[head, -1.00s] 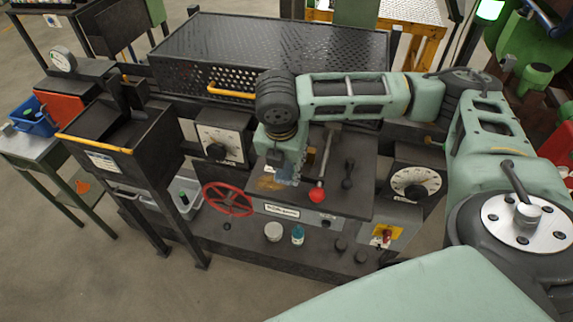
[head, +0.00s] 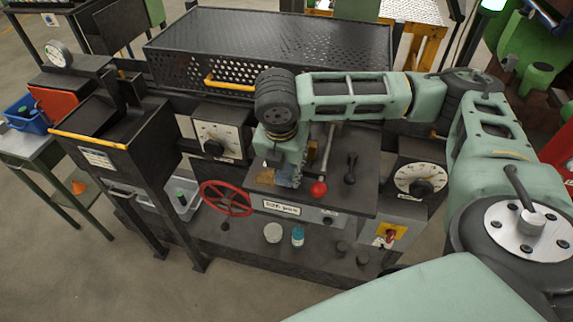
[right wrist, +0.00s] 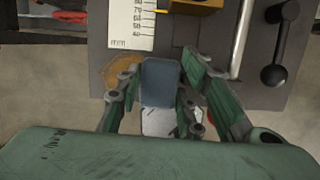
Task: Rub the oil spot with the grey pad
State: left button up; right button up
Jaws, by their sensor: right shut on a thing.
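My right gripper (head: 288,180) reaches down to the dark desk panel (head: 345,200) in the head view. In the right wrist view the right gripper (right wrist: 158,95) is shut on the grey pad (right wrist: 160,84), a blue-grey block between its two fingers. The brown oil spot (head: 265,176) shows on the panel just left of the gripper. In the right wrist view the oil spot (right wrist: 118,72) lies left of the pad, partly behind the left finger. Whether the pad touches the panel is hidden. My left gripper is not in view.
Right of the gripper stand a red-knobbed lever (head: 318,188) and a black-knobbed lever (head: 350,170). A red handwheel (head: 227,198) is at the left. A white round tub (head: 272,233) and a teal bottle (head: 297,236) stand on the lower shelf.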

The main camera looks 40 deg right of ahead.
jog(key=shift+f, duration=1)
